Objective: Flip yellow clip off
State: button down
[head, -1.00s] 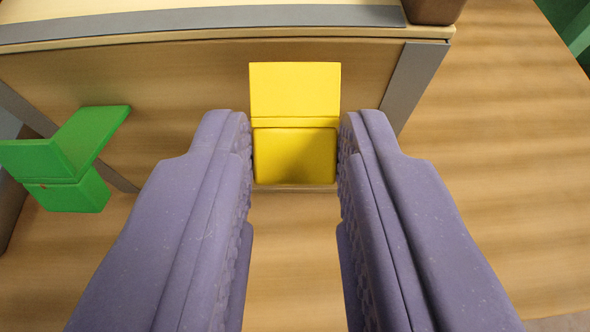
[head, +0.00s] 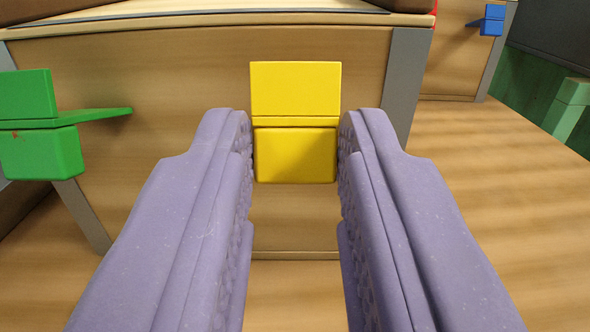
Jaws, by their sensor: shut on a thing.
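The yellow clip (head: 295,90) is in the middle of the head view, in front of the wooden box's front panel. It has a flat upper plate, a thin seam and a lower block. My gripper (head: 295,150) is shut on the lower block, with one purple finger on each side. The upper plate stands above the fingertips. How the clip meets the panel behind it is hidden.
A green clip (head: 40,150) sticks out from the same wooden box (head: 180,75) at the left. A blue clip (head: 492,20) is on another box at the back right. The wooden floor (head: 500,190) is clear at the right.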

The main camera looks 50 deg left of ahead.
jog(key=shift+f, duration=0.1)
jog(key=c, duration=0.9)
grip_release()
jog(key=p+v, duration=0.2)
jog(key=v, duration=0.5)
jog(key=shift+s+d, duration=0.25)
jog(key=shift+d, duration=0.05)
